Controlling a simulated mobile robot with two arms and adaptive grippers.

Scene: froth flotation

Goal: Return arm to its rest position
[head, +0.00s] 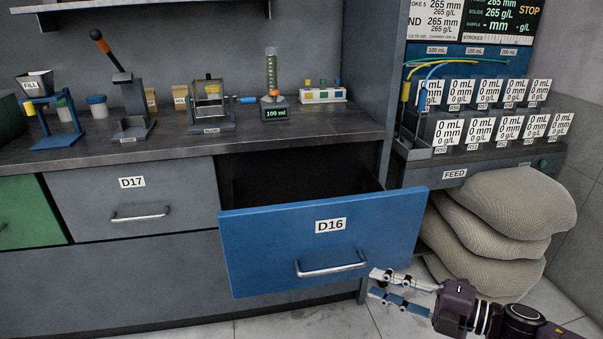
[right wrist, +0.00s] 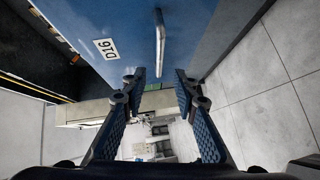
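My right gripper (head: 376,283) is at the lower right of the head view, just right of the handle of the blue drawer D16 (head: 270,245). Its two fingers are apart with nothing between them, as the right wrist view (right wrist: 160,75) also shows. The drawer is pulled out from under the bench and its dark inside shows. Its metal handle (head: 331,268) is clear of the fingers; in the right wrist view the handle (right wrist: 160,40) lies ahead of the fingertips, apart from them. My left gripper is in neither view.
The bench top (head: 180,150) holds a lever press (head: 127,105), a cylinder on a 100 ml display (head: 272,85) and other small devices. Drawer D17 (head: 140,200) is shut. Stacked sacks (head: 505,215) stand right of the open drawer, below the FEED rack (head: 480,158). Floor is free in front.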

